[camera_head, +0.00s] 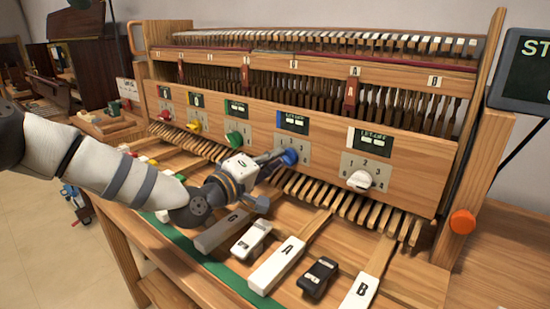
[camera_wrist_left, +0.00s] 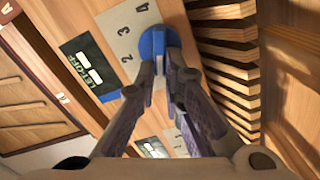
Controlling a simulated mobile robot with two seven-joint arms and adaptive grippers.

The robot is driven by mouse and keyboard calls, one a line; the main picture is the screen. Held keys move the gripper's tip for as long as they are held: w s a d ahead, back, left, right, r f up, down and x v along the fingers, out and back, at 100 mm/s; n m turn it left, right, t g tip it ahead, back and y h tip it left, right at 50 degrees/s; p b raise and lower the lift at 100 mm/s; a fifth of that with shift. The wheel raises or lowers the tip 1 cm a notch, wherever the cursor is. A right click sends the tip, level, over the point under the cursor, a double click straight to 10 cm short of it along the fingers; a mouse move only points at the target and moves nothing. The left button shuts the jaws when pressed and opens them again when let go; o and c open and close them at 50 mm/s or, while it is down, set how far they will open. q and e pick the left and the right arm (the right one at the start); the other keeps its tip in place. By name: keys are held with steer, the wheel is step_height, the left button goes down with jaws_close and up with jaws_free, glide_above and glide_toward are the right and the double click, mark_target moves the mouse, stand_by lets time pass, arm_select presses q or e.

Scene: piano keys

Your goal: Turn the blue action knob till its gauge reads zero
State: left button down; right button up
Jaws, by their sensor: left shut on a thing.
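The blue knob (camera_head: 290,157) sits on a pale numbered dial plate (camera_head: 301,150) on the wooden front panel. Its dark gauge (camera_head: 292,121) is just above; the reading is too small to tell. My left gripper (camera_head: 280,156) reaches the knob from the left and is shut on it. In the left wrist view the two fingertips (camera_wrist_left: 166,68) grip the raised bar of the blue knob (camera_wrist_left: 154,42). The numbers 2, 3 and 4 show on the plate, and the gauge (camera_wrist_left: 88,70) bears the word LET-OFF. My right gripper is not in view.
Green (camera_head: 234,139), yellow (camera_head: 194,126) and white (camera_head: 360,180) knobs share the panel (camera_head: 425,180). A row of wooden slats (camera_head: 345,206) lies below. Key blocks lettered A (camera_head: 277,265) and B (camera_head: 359,291) stand in front. An orange button (camera_head: 462,222) is at right.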

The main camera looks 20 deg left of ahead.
arm_select(q)
steer(key=shift+f+n+b, duration=0.2)
steer(key=shift+n+b, duration=0.1)
steer(key=shift+n, duration=0.75)
steer(key=shift+f+n+b, duration=0.2)
steer(key=shift+n+b, duration=0.05)
steer(key=shift+n, duration=0.8)
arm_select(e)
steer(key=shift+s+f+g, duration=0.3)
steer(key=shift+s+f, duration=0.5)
arm_select(q)
steer(key=c, duration=1.7)
jaws_free()
steer(key=v, duration=1.2)
steer(key=shift+r, duration=0.1)
